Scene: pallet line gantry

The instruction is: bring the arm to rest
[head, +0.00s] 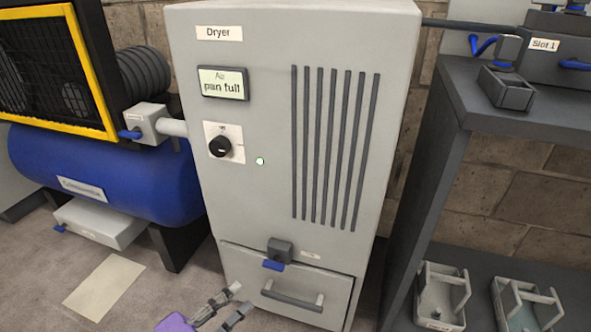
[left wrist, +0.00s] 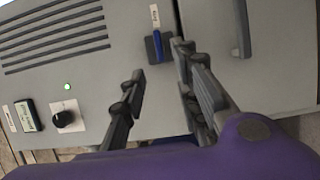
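My left gripper (head: 241,297) comes in at the bottom of the head view, in front of the dryer's lower drawer. In the left wrist view its two fingers (left wrist: 160,62) stand apart with nothing between them. The grey dryer (head: 250,185) stands upright in the middle. A dark valve block with a blue lever (head: 273,265) sits at the drawer's top edge. In the left wrist view the blue lever (left wrist: 157,42) lies beyond the fingertips; I cannot tell whether they touch it. My right gripper is not in view.
The drawer handle (head: 292,298) sticks out near my left gripper. A blue compressor tank (head: 100,175) with a yellow-framed guard stands left. A dark shelf (head: 452,110) at right bears grey fixtures, with trays (head: 440,300) lower down.

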